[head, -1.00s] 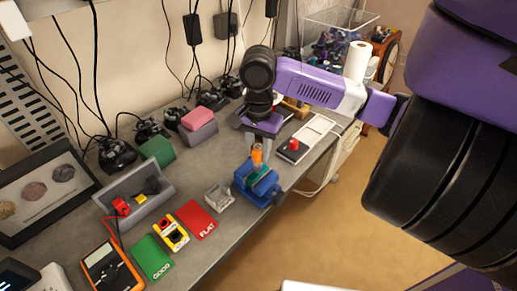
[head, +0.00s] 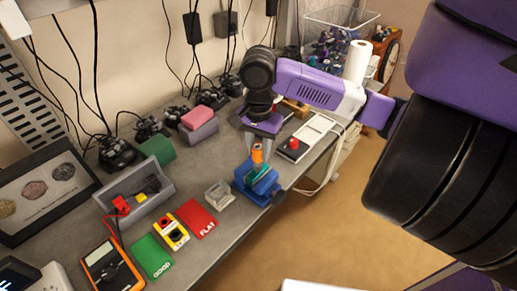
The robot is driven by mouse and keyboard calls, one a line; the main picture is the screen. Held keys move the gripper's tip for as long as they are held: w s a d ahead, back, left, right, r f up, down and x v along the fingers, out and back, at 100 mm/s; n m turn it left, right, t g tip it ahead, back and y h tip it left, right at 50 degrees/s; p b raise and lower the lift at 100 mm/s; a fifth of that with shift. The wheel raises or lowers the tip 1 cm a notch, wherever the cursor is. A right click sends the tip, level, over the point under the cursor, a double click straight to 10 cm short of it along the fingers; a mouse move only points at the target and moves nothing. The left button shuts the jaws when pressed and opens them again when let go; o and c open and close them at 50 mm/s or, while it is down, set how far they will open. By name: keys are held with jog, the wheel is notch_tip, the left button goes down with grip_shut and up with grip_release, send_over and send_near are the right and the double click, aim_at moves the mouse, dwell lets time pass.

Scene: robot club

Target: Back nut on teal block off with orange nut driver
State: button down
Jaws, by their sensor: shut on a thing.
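My gripper (head: 257,147) points down over the blue vise-like holder (head: 257,188) near the bench's front edge. It is shut on the orange nut driver (head: 257,154), whose orange handle shows between the fingers. The driver stands about upright above the teal block (head: 260,172), which sits in the blue holder. The nut and the driver's tip are too small and covered to make out, so I cannot tell whether they touch.
A clear small box (head: 219,194), a red FLAT card (head: 197,218), a green GOOD card (head: 152,256) and a yellow button box (head: 172,232) lie left of the holder. A white tray with a red knob (head: 293,144) is at right. A grey bin (head: 165,205) stands left.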

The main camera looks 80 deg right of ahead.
jog(key=shift+f, duration=0.45)
dwell(1.2)
jog(key=c, duration=1)
grip_release()
grip_shut()
jog(key=n, duration=1.2)
jog(key=shift+s+n, duration=0.1)
jog(key=shift+n, duration=0.3)
grip_release()
